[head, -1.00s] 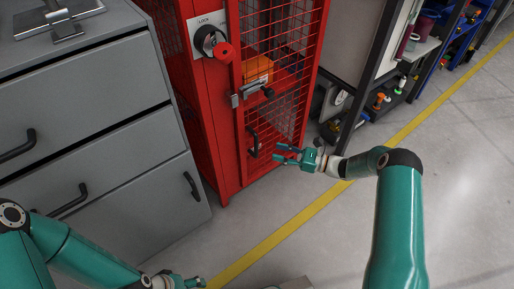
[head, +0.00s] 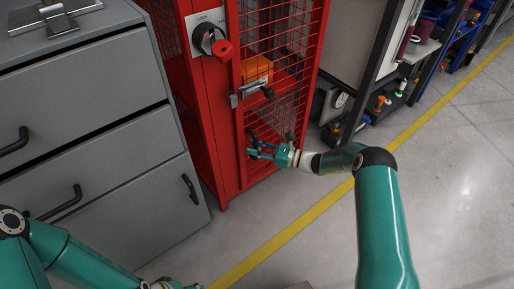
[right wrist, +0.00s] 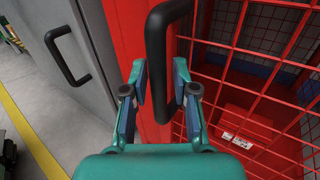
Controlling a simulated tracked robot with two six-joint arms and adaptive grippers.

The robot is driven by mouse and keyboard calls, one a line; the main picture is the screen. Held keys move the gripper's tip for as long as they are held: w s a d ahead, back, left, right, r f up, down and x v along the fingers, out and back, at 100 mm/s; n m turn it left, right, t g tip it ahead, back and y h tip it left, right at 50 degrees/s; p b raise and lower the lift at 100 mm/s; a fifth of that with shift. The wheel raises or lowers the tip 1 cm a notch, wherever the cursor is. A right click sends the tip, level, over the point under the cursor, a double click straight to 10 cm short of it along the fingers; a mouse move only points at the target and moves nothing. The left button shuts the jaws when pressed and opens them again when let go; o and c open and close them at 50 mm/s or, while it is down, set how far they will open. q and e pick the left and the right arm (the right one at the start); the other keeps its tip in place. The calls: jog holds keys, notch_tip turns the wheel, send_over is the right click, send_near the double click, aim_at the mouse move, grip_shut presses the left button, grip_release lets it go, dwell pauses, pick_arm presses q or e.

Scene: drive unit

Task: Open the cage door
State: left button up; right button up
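The red mesh cage door (head: 285,60) stands in its red frame and looks closed. The black door handle (right wrist: 157,45) shows in the right wrist view. My right gripper (head: 252,148) is at the handle and mostly hides it in the head view. In the right wrist view its open fingers (right wrist: 160,84) stand on either side of the handle bar; contact cannot be told. My left gripper (head: 183,285) is cut off at the bottom edge, its opening unclear.
A grey drawer cabinet (head: 95,125) with black handles stands left of the cage. An orange box (head: 257,70) is inside the cage. A dark shelf with bottles (head: 380,103) stands to the right.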

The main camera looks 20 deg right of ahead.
grip_shut()
jog(key=shift+d, duration=0.15)
